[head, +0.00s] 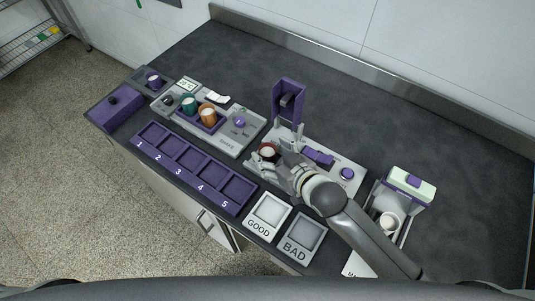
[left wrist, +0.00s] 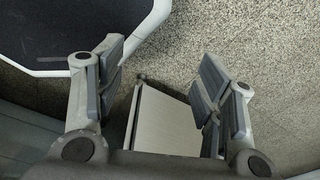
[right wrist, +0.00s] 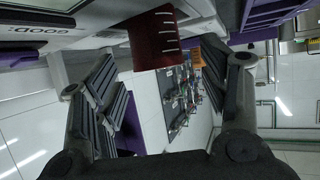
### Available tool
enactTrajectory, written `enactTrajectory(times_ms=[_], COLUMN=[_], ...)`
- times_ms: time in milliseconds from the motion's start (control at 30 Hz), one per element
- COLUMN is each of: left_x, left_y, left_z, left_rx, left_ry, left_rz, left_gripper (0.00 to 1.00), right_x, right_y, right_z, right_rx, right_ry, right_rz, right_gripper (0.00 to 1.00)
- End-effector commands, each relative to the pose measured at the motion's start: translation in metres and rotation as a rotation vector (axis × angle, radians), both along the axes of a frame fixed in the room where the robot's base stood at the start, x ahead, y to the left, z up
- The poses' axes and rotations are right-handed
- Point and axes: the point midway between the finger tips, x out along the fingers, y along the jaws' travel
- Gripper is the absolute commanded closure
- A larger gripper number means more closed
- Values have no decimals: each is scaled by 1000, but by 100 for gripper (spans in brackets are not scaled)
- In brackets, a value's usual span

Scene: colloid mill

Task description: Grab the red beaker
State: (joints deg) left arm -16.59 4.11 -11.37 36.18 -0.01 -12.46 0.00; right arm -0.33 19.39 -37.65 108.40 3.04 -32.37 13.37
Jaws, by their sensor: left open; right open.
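The red beaker (head: 268,150) stands on the grey machine at the middle of the bench, below the raised purple part, with pale contents at its top. My right gripper (head: 274,162) is at the beaker, its fingers close around the near side. In the right wrist view the beaker (right wrist: 155,38), dark red with white marks, shows between and just beyond the open fingertips (right wrist: 160,62). I cannot tell whether a finger touches it. My left gripper (left wrist: 162,62) is open and empty above the speckled floor, outside the head view.
The shaker (head: 226,131) with teal (head: 188,104) and orange (head: 207,114) beakers is left of the machine. A numbered purple rack (head: 192,165) and the GOOD (head: 268,215) and BAD (head: 301,237) trays line the front. A scale-like device (head: 411,184) stands right. The bench's back is clear.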

Motion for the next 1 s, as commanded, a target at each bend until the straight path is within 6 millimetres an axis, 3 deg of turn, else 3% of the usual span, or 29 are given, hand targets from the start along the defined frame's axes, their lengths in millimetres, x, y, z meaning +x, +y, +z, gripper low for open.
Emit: enactTrajectory(times_ms=[200,567,1000], left_x=[-8,-19,-17], left_y=[1,8,8], left_z=[4,3,3], left_rx=[1,11,11], left_ry=[13,31,26], left_rz=[-3,-5,-4], left_gripper=[38,38,38], right_x=[19,24,24], right_y=[12,15,15], right_z=[-10,-14,-13], right_rx=[1,1,1], right_ry=[0,-1,-1], right_rz=[0,0,0], right_gripper=[33,33,87])
